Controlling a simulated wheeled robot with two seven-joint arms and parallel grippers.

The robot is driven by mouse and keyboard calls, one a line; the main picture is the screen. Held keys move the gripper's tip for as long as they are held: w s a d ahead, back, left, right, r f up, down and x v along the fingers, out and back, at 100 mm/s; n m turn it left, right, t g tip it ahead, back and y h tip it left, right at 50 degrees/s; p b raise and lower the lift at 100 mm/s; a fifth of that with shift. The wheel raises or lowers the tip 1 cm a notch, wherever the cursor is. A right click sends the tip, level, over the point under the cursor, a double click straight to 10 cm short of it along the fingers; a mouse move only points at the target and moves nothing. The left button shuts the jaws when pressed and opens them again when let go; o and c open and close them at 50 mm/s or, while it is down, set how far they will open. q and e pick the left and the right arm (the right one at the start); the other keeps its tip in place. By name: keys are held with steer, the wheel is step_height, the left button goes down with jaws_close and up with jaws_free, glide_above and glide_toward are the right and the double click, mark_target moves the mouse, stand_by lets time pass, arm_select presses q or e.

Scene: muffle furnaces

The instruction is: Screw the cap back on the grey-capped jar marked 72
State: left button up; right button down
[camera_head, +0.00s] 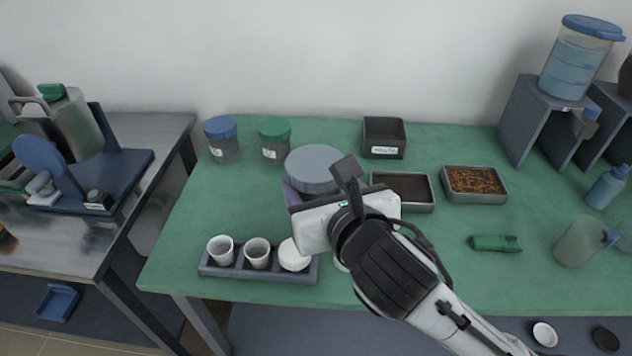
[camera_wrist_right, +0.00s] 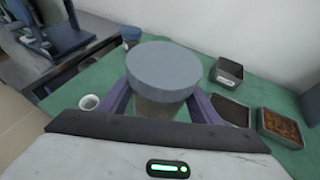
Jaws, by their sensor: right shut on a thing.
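The grey-capped jar (camera_head: 315,168) is at the middle of the green table in the head view, partly hidden by my right gripper. In the right wrist view its wide grey cap (camera_wrist_right: 163,68) sits level on top, with the brownish body (camera_wrist_right: 158,107) below. My right gripper (camera_wrist_right: 160,100) has its purple fingers on both sides of the jar just under the cap and is shut on it. I cannot tell whether the cap is fully seated. The marking 72 is not visible. My left gripper is not in view.
A blue-capped jar (camera_head: 221,140) and a green-capped jar (camera_head: 275,140) stand behind left. A rack (camera_head: 238,272) with white crucibles is at the front left. A dark box (camera_head: 384,137) and two filled trays, one dark (camera_head: 432,206) and one orange-brown (camera_head: 506,198), are to the right.

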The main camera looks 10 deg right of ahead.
steer(key=shift+r, duration=0.1)
steer(key=s+d+f+m+h, duration=0.1)
steer(key=s+d+m+h, duration=0.3)
steer(key=d, duration=0.3)
steer(key=s+d+f+m+g+h, duration=0.1)
steer(key=s+d+m+h, duration=0.3)
steer(key=d, duration=0.4)
steer(key=shift+s+h, duration=0.6)
steer(key=shift+s, duration=0.2)
